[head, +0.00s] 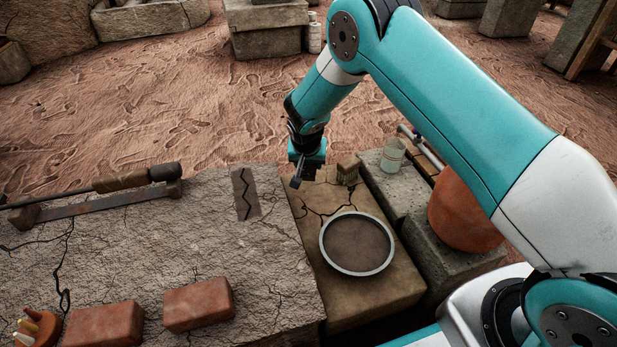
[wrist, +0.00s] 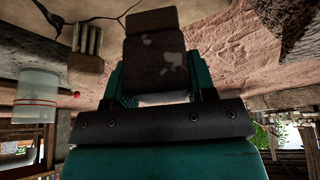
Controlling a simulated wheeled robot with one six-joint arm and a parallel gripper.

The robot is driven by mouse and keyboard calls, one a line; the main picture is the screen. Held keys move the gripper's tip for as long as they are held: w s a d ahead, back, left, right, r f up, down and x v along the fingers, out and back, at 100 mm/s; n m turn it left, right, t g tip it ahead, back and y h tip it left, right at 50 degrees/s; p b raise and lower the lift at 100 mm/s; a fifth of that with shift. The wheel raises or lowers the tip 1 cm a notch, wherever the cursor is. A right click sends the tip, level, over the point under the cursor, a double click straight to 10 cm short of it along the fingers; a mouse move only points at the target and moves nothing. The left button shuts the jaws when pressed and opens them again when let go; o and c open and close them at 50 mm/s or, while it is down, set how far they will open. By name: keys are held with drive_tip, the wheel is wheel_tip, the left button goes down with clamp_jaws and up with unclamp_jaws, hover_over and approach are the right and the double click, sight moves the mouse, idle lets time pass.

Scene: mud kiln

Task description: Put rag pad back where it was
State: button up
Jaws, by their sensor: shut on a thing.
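My gripper (head: 299,177) is above the far left part of the tan slab that bears the round dish. The pad sits between the two teal fingers and points away from the wrist. In the head view the pad is small and dark under the fingers, and its exact edges are hard to tell. I cannot tell whether it touches the slab.
A small ribbed block (head: 347,169) stands just right of my gripper, with a pale cup (head: 392,156) beyond it. The round dish (head: 357,244) lies nearer on the tan slab (head: 340,312). A dark strip with a zigzag line (head: 245,193) lies left. Bricks (head: 199,304) stand in front.

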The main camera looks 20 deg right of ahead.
sight(308, 172)
wheel_tip(308, 172, down, 4)
drive_tip(key=shift+f+b, duration=0.15)
drive_tip(key=shift+b, duration=1)
drive_tip(key=o, duration=0.8)
